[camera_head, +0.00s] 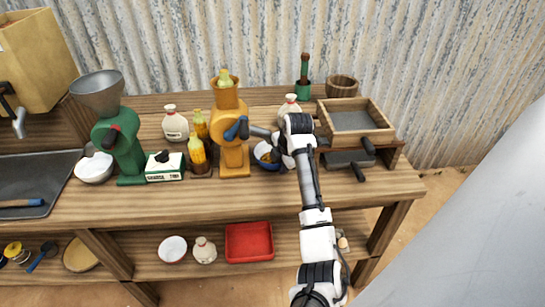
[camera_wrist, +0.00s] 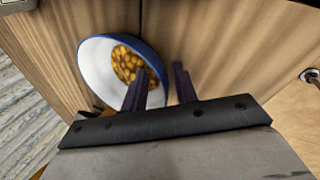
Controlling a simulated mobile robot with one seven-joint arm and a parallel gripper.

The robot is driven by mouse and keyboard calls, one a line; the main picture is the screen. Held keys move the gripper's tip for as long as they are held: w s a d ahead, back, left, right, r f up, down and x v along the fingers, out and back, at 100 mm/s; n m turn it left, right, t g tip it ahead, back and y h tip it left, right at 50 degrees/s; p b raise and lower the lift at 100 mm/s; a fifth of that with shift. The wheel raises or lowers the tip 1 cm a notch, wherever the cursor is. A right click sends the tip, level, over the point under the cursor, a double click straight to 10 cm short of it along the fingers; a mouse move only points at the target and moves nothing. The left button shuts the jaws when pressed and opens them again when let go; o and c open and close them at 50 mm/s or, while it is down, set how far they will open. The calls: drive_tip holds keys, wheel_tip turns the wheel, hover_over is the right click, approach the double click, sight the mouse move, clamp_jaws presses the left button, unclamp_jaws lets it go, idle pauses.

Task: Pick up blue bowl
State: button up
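Whether a finger touches the bowl I cannot tell. In the head view my gripper (camera_head: 277,154) is at the bowl's right side, mostly hidden.
The orange grinder (camera_head: 234,130) stands close behind and left of the bowl. The table front (camera_head: 240,200) is clear. A red tray (camera_head: 249,242) is on the lower shelf.

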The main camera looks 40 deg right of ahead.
clamp_jaws()
drive_tip(key=shift+r, duration=0.1)
